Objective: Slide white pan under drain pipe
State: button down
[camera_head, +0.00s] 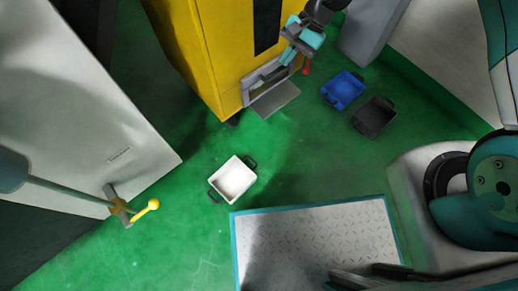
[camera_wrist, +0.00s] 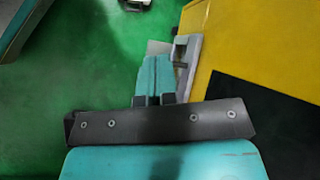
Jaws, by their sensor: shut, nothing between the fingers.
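The white pan (camera_head: 233,179) lies on the green floor left of centre in the head view, with dark handles at two corners. Part of a pale pan, likely the same one, shows at the top edge of the wrist view (camera_wrist: 135,3). A grey pipe (camera_head: 65,190) with a brass valve (camera_head: 118,205) and a yellow-knobbed lever stands at the left; I cannot tell if it is the drain pipe. My gripper (camera_head: 288,58) is shut and empty by the yellow cabinet's low opening, well away from the pan. Its teal fingers (camera_wrist: 154,68) are together beside a grey bracket (camera_wrist: 184,60).
The yellow cabinet (camera_head: 205,50) has a grey plate (camera_head: 273,99) jutting from its base. A red part (camera_head: 306,68) shows near my gripper. A blue pan (camera_head: 342,90) and a black pan (camera_head: 374,117) lie to the right. A teal-edged treadplate platform (camera_head: 330,235) is below. Floor around the white pan is clear.

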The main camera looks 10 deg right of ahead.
jog(key=s+d+f+m+y+b, duration=0.15)
jog(key=f+b, duration=0.25)
jog(key=f, duration=0.9)
jog(key=s+a+f+m+b, duration=0.1)
jog(key=s+f+m+b, duration=0.3)
jog(key=f, duration=0.8)
jog(key=w+d+f+m+b, duration=0.1)
jog(key=f+b, duration=0.4)
jog(key=f, duration=0.8)
jog(key=shift+g, duration=0.4)
jog(key=b+x, duration=0.4)
jog(key=x, duration=0.5)
jog(key=shift+s, duration=0.1)
jog(key=a+b, duration=0.1)
jog(key=s+a, duration=0.1)
jog(key=a, duration=0.1)
jog(key=shift+s+a+f+b, duration=0.1)
jog(key=shift+s+f+b, duration=0.1)
jog(key=shift+b, duration=0.15)
jog(key=shift+s+a+r, duration=0.15)
jog(key=shift+s+a, duration=0.1)
jog(key=shift+a, duration=0.3)
jog(key=shift+m, duration=0.25)
